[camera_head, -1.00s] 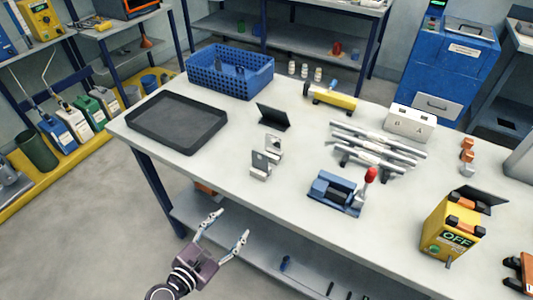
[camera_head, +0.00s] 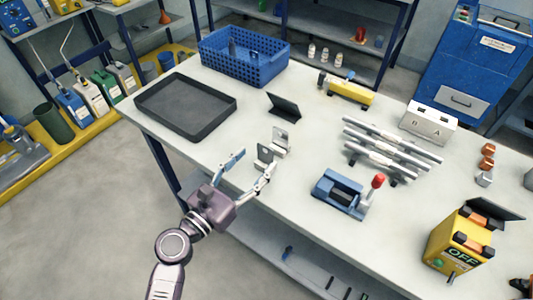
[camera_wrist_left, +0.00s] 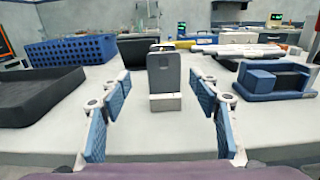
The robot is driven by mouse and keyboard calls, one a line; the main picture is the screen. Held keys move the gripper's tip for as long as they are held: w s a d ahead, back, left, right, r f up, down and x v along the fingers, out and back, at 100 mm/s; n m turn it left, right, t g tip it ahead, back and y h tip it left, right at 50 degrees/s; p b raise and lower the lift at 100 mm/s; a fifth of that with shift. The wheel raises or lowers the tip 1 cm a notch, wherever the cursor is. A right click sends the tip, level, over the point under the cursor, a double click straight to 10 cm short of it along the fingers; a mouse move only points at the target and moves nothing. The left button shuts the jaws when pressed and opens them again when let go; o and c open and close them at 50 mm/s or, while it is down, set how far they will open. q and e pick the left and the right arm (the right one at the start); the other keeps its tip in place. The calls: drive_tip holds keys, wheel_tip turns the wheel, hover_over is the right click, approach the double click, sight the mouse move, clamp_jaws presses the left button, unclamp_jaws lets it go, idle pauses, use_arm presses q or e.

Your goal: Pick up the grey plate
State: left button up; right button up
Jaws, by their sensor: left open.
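A small grey plate (camera_head: 264,153) with a hole near its top stands upright in a light block near the table's front edge. In the left wrist view the grey plate (camera_wrist_left: 164,72) is straight ahead, centred between the fingers. A second, similar plate (camera_head: 281,136) stands in a block just behind it and is mostly hidden in the wrist view. My left gripper (camera_head: 256,160) is open and empty, its fingertips at the table's front edge, just short of the near plate. My right gripper is not in view.
A black tray (camera_head: 186,107) and blue basket (camera_head: 243,57) are on the left. A dark angled stand (camera_head: 284,106) is behind the plates. A blue fixture with a red knob (camera_head: 339,193) and metal bars (camera_head: 392,147) stand to the right. The table between is clear.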

sight(265, 152)
use_arm(q)
drive_tip(key=w+d, duration=0.1)
drive_tip(key=w+d+p, duration=0.1)
drive_tip(key=w+d, duration=0.1)
drive_tip(key=shift+r, duration=0.4)
drive_tip(key=shift+w+d, duration=0.15)
drive_tip(key=shift+w, duration=0.1)
drive_tip(key=shift+w+f, duration=0.1)
drive_tip(key=shift+c, duration=1)
drive_tip(key=c, duration=1.2)
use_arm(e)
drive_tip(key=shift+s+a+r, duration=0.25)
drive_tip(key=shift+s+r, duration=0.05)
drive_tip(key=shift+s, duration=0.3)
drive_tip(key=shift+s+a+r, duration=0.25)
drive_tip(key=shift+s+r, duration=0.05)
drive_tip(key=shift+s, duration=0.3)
